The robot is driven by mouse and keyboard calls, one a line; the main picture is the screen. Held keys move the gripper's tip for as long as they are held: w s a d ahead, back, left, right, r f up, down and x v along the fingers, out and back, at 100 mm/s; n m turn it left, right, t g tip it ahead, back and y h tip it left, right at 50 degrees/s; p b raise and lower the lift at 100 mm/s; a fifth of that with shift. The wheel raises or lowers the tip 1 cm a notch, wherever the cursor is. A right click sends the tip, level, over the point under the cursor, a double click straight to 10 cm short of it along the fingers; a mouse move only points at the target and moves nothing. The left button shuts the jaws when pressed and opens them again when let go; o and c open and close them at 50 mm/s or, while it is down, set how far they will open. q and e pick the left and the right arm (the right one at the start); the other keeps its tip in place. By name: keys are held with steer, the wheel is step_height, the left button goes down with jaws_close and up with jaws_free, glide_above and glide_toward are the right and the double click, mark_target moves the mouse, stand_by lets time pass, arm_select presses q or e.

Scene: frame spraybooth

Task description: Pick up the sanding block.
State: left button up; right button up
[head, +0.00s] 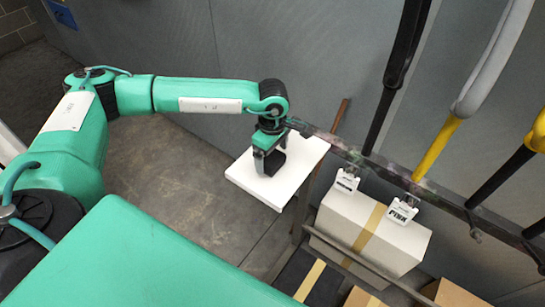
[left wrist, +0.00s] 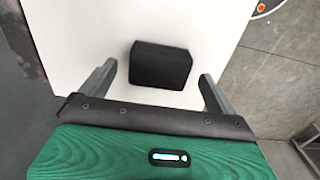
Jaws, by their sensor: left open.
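The sanding block (left wrist: 160,65) is a small black block lying on a white board (left wrist: 110,25). In the left wrist view it sits between and just beyond the two fingers of my left gripper (left wrist: 158,85), with a gap on each side. In the head view the block (head: 276,160) shows partly behind the fingers of my left gripper (head: 267,163), on the white board (head: 300,155). The left gripper is open and holds nothing. I cannot tell its exact height above the block. My right gripper is not in view.
A dark rail (head: 345,152) runs beside the board. A taped cardboard box (head: 345,222) stands to the right, with white tags (head: 402,210) above it. Yellow-and-black and grey hoses hang at the right. Bare concrete floor (head: 170,185) lies left of the board.

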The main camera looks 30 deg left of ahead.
mark_target(273, 158)
arm_select(q)
steer(key=shift+f+p, duration=0.4)
steer(key=shift+f, duration=0.9)
steer(key=c, duration=1.1)
steer(key=shift+r, duration=0.1)
steer(key=shift+r+b, duration=0.3)
steer(key=shift+r, duration=0.1)
steer(key=shift+r+b, duration=3.2)
steer(key=shift+r, duration=6.4)
